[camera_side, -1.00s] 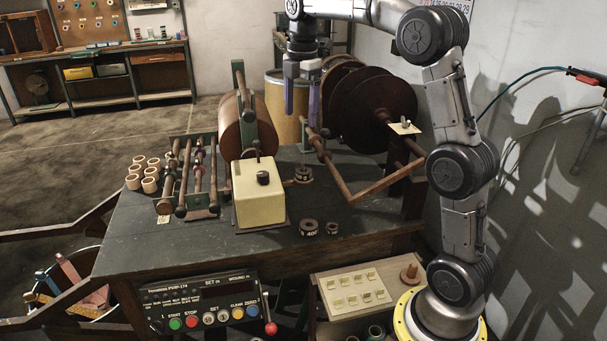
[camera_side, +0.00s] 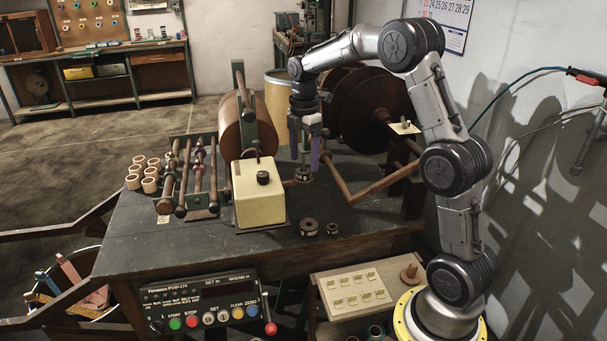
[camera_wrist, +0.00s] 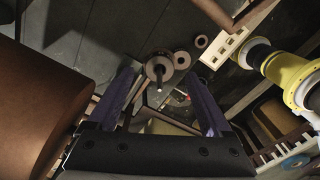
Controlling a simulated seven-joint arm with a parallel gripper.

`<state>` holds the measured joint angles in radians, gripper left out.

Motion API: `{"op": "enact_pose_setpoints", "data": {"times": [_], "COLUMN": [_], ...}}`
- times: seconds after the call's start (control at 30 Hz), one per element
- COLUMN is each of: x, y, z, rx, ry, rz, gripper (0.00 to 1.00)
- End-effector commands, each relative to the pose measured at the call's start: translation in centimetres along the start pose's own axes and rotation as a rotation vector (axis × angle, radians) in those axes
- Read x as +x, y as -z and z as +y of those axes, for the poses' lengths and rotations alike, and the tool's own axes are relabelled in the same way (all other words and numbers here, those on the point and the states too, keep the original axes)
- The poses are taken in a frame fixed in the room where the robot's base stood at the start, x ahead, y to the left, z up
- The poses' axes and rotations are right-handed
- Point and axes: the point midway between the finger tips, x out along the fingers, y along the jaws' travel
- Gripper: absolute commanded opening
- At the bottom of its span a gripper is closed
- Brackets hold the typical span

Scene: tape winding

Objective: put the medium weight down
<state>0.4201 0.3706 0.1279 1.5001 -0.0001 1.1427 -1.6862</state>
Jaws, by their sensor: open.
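A dark ring weight (camera_side: 304,176) sits around an upright rod on the table, behind the cream box. It also shows in the wrist view (camera_wrist: 152,72), with the rod at its centre. A dark ring weight marked 40 (camera_side: 309,229) and a smaller ring (camera_side: 332,230) lie on the table near the front edge. No marking names the medium weight, so I cannot tell which it is. My gripper (camera_side: 304,164) is open, pointing down, with its fingers either side of the rod in the side view. In the wrist view my gripper (camera_wrist: 161,77) holds nothing.
The cream box (camera_side: 258,195) stands in front and left. A copper-brown drum (camera_side: 237,126) is close on the left, with large dark reels (camera_side: 372,108) behind right. A wooden bar frame (camera_side: 372,185) runs along the right. The front of the table is clear around the loose rings.

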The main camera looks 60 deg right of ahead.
Motion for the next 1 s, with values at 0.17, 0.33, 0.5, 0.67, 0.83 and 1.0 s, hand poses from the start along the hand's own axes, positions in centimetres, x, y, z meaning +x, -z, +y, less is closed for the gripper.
{"op": "enact_pose_setpoints", "data": {"times": [0.17, 0.33, 0.5, 0.67, 0.83, 1.0], "x": [2.6, 3.4, 3.4, 3.4, 3.4, 3.3], "y": [0.1, 0.1, 0.1, 0.1, 0.1, 0.1], "z": [0.0, 0.0, 0.0, 0.0, 0.0, 0.0], "rx": [0.000, 0.000, 0.000, 0.000, 0.000, 0.000], "ry": [0.003, 0.001, 0.001, 0.000, 0.000, 0.000], "rz": [0.000, 0.000, 0.000, 0.000, 0.000, 0.000], "gripper": [0.84, 0.84, 0.84, 0.57, 0.26, 0.00]}}
